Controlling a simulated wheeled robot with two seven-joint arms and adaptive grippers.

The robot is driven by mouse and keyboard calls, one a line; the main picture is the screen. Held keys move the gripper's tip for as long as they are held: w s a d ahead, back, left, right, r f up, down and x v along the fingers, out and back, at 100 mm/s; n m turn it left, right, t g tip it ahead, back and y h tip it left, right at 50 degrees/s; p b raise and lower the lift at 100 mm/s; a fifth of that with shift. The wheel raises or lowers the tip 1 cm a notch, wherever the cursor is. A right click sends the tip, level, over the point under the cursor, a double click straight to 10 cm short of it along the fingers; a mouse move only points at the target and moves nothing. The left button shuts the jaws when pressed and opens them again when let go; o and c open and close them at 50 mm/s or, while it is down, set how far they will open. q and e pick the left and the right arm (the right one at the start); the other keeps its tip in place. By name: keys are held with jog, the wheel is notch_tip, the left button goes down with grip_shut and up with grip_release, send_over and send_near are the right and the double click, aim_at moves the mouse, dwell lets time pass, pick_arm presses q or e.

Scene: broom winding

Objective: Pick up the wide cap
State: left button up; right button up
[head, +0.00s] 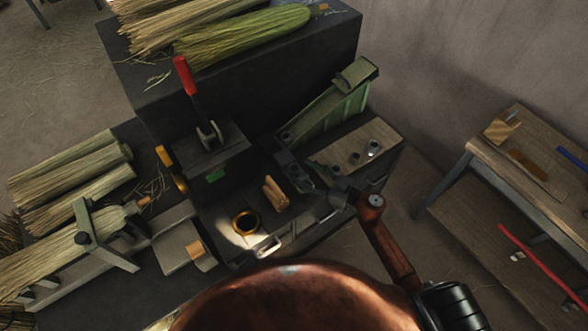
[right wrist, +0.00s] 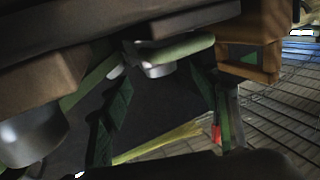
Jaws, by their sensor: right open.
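The farther cap (head: 373,147) looks the wider; the nearer one (head: 355,157) looks smaller. My right gripper (head: 325,178) is open and empty, at the near edge of the board, to the left of and nearer than both caps. In the right wrist view its two green-lined fingers (right wrist: 160,95) are apart. A silvery cylinder (right wrist: 155,68) shows between them and another (right wrist: 30,135) at the left edge; I cannot tell which cap each is. My left gripper is out of view.
A green sloped machine part (head: 335,100) rises behind the board. A red-handled lever (head: 186,78), a yellow ring (head: 246,222) and a wooden piece (head: 274,193) are to the left. Straw bundles (head: 75,170) lie farther left. A wooden table (head: 500,200) stands apart at the right.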

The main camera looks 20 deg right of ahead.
aim_at(300, 170)
jog(key=shift+x, duration=1.6)
jog(key=shift+s+a, duration=0.1)
jog(key=shift+c, duration=0.2)
jog(key=c, duration=0.9)
jog(key=shift+r, duration=0.15)
